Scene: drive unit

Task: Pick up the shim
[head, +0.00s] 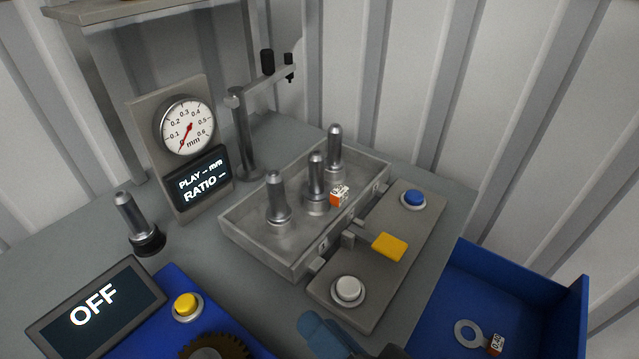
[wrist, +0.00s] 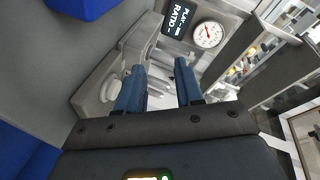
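A flat grey ring (head: 468,333), which looks like a shim, lies in the blue bin at the lower right of the head view. An orange-and-white tag (head: 495,344) with small print sits beside it. Another orange-and-white tag (head: 340,196) is at the metal fixture, next to the middle post. My gripper (head: 328,336) shows only partly at the bottom edge of the head view, left of the bin. In the wrist view my gripper (wrist: 158,78) has its two blue fingers apart with nothing between them. The ring is not visible in the wrist view.
The blue bin (head: 572,315) has raised walls. A grey fixture (head: 300,262) holds upright posts, beside a control plate (head: 428,225) with buttons and a yellow lever (head: 390,245). A dial gauge (head: 187,125) and an OFF screen (head: 95,303) stand at left.

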